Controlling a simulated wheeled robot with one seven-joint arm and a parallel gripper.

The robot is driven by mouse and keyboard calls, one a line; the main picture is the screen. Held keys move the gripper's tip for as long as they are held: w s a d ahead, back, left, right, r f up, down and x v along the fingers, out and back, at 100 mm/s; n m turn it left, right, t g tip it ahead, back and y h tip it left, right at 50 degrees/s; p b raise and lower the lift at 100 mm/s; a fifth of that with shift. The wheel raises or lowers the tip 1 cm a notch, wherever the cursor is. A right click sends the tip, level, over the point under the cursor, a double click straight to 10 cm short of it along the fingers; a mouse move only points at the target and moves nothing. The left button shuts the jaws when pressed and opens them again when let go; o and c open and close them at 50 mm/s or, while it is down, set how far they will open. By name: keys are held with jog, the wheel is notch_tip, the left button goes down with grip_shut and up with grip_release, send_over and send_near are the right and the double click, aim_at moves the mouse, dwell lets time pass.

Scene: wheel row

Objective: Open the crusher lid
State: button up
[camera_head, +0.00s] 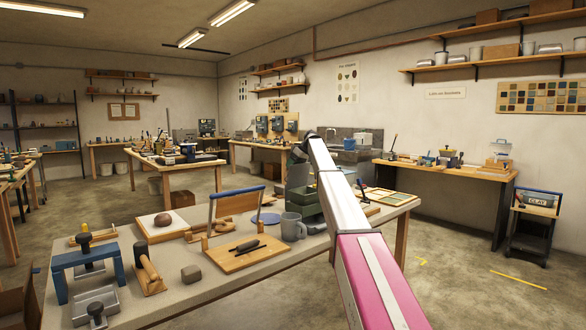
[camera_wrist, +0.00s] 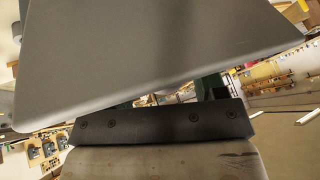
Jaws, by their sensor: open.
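A green machine (camera_head: 306,205), which I take to be the crusher, stands on the near workbench in the head view, partly covered by my arm. Its lid cannot be told apart clearly there. My gripper (camera_head: 298,154), dark and small at the far end of my arm, is open, above and close to the machine. Its fingertips are not distinct. In the wrist view a large grey plate (camera_wrist: 150,55) fills the top, very close. Below it are a dark bar (camera_wrist: 160,123) with screws and a worn greyish block (camera_wrist: 165,160). Whether these belong to the crusher cannot be told.
The near workbench (camera_head: 240,275) also holds a grey mug (camera_head: 293,227), a wooden board (camera_head: 237,257) with dark tools, a blue-handled wooden frame, and a blue press stand (camera_head: 85,265). A trolley (camera_head: 533,222) stands at the right. Floor is clear between the benches.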

jog(key=v, duration=1)
jog(key=shift+d+f, duration=0.1)
